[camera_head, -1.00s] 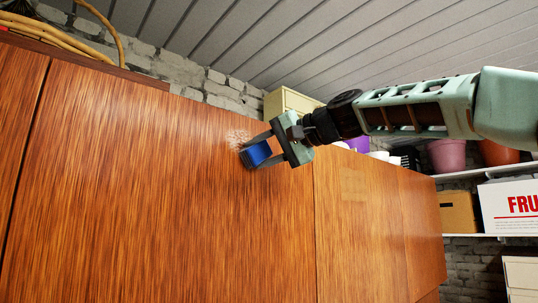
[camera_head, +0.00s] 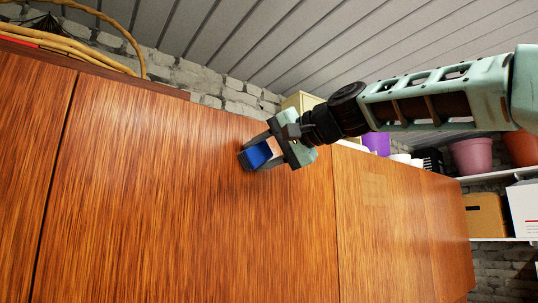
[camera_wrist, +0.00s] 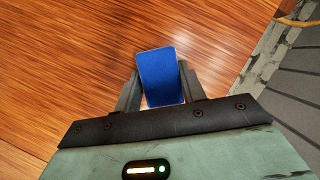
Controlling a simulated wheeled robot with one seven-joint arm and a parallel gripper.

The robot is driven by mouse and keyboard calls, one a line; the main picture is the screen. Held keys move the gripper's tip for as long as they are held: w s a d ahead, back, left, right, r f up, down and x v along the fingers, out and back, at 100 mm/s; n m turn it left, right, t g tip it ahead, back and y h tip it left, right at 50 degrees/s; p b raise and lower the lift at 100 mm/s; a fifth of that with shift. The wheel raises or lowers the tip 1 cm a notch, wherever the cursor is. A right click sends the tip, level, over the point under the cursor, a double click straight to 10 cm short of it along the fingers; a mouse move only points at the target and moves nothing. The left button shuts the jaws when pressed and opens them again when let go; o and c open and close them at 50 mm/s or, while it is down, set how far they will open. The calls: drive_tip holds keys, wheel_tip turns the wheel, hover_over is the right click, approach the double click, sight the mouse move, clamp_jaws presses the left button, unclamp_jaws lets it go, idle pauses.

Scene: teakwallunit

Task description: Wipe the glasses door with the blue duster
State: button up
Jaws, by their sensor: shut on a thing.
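The blue duster (camera_head: 258,154) is a small block between the fingers of my gripper (camera_head: 247,157), which is shut on it. The wrist view also shows the duster (camera_wrist: 162,77), its broad blue face toward the camera, with a finger on each side. The door (camera_head: 170,190) is a wide reddish-brown wood-grain panel. The duster is at the upper right part of this door, against or very close to its face; I cannot tell if it touches. No pale smudge shows on the door now; the spot beside and behind the duster is partly hidden.
A basket (camera_head: 115,20) and yellow cables (camera_head: 60,50) lie on the cabinet top at upper left. A purple container (camera_head: 377,143), white cups and pots (camera_head: 471,156) stand at right. Shelves there hold a cardboard box (camera_head: 485,215). Bare door lies left of and below the gripper.

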drive_tip(key=shift+s+a, duration=0.35)
drive_tip(key=shift+a, duration=0.15)
drive_tip(key=shift+r+p, duration=0.65)
drive_tip(key=shift+w+d+f+b, duration=0.1)
drive_tip(key=shift+w+d+b, duration=0.1)
drive_tip(key=shift+w+d, duration=0.35)
drive_tip(key=shift+w+d+f+b, duration=0.1)
drive_tip(key=shift+w+d+b, duration=0.15)
drive_tip(key=shift+d, duration=0.45)
drive_tip(key=w+d+p, duration=0.1)
drive_tip(key=w+d, duration=0.6)
drive_tip(key=d, duration=0.4)
drive_tip(key=shift+w, duration=0.2)
drive_tip(key=shift+r, duration=0.1)
drive_tip(key=s+d+b, duration=0.3)
drive_tip(key=s+b, duration=0.1)
drive_tip(key=s, duration=0.1)
